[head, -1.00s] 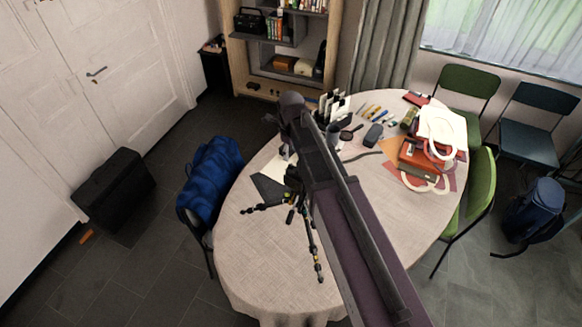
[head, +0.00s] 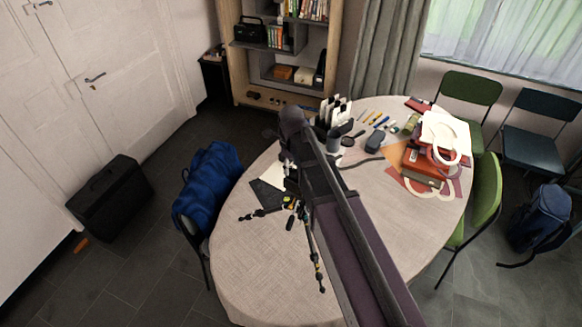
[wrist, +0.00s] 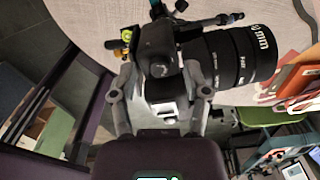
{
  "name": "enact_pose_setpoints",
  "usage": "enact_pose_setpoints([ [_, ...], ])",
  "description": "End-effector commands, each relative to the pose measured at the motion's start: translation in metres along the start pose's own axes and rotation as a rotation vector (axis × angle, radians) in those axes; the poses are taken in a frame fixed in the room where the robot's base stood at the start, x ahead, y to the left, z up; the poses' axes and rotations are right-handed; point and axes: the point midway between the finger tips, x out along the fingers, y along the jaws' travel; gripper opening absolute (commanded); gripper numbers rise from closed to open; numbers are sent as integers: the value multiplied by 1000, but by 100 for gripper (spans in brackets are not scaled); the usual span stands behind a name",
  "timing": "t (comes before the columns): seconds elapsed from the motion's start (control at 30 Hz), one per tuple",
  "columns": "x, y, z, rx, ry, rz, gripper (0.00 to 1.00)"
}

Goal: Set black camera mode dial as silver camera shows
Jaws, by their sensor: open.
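The black camera with its long lens (wrist: 225,58) shows close up in the wrist view, mounted on a tripod (wrist: 200,22). A round black knob-like part (wrist: 164,68), perhaps the mode dial, faces me; its marks are not readable. My gripper (wrist: 160,92) is open, with one finger on each side of the camera's near part; I cannot tell whether they touch it. In the head view the tripod's legs (head: 312,250) stand on the table (head: 260,270), and my arm hides most of the camera and gripper. I cannot make out a silver camera.
Chairs surround the table; one holds a blue bag (head: 208,185). The table's front left is clear.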

Motion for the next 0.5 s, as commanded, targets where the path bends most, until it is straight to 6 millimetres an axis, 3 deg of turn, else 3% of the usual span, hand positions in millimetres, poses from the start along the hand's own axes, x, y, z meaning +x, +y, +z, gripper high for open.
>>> enact_pose_setpoints([
  [0.23, 0, 0, 0, 0, 0, 0, 58],
  [0.43, 0, 0, 0, 0, 0, 0, 0],
  [0.5, 0, 0, 0, 0, 0, 0, 0],
])
